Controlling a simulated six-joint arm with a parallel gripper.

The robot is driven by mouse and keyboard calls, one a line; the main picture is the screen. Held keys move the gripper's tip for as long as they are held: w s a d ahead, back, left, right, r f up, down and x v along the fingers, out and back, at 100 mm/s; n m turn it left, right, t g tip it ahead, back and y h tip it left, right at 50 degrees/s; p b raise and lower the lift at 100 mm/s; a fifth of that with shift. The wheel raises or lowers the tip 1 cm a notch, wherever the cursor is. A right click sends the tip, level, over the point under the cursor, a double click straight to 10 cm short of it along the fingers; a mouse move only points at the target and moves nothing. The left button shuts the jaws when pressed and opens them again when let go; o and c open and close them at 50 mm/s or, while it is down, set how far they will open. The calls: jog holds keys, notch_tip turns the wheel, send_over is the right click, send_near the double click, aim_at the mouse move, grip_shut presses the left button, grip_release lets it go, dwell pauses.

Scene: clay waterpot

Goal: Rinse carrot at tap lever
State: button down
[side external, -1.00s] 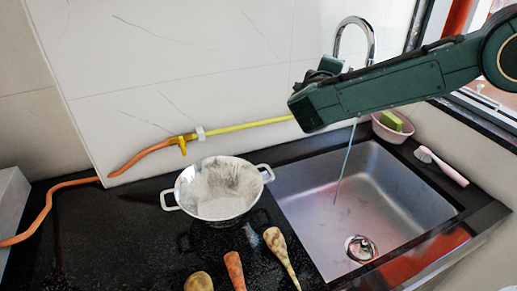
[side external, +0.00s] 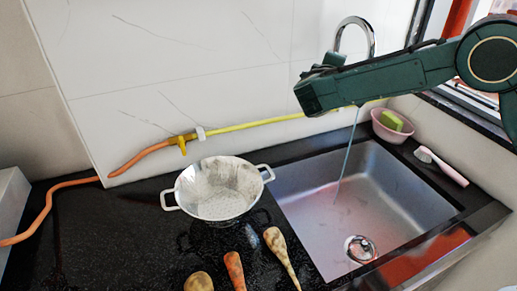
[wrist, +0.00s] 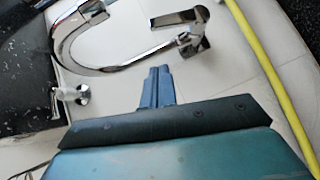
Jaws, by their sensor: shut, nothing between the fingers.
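An orange carrot (side external: 235,270) smeared with dirt lies on the black counter at the front, left of the sink. The chrome tap spout (side external: 355,30) rises behind my arm in the side view, and a thin stream of water (side external: 346,165) falls into the sink. In the wrist view the chrome tap (wrist: 95,65) curves at upper left, with its lever (wrist: 180,18) just beyond my fingers. My gripper (wrist: 158,72) is shut and empty, apart from the lever in the picture; depth is hard to judge. In the side view my fingers and the lever are hidden by my arm.
A metal colander (side external: 218,190) stands on the counter left of the sink (side external: 390,185). A potato (side external: 198,282) and a parsnip-like root (side external: 280,255) flank the carrot. A yellow hose (side external: 255,124) runs along the wall.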

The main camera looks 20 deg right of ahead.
jog(key=w+d+f, duration=0.1)
jog(key=w+d, duration=0.1)
jog(key=d, duration=0.4)
jog(key=shift+w+d+f, duration=0.15)
jog(key=shift+w+f, duration=0.05)
jog(key=shift+f, duration=0.1)
jog(key=shift+d, duration=0.75)
jog(key=shift+a, duration=0.15)
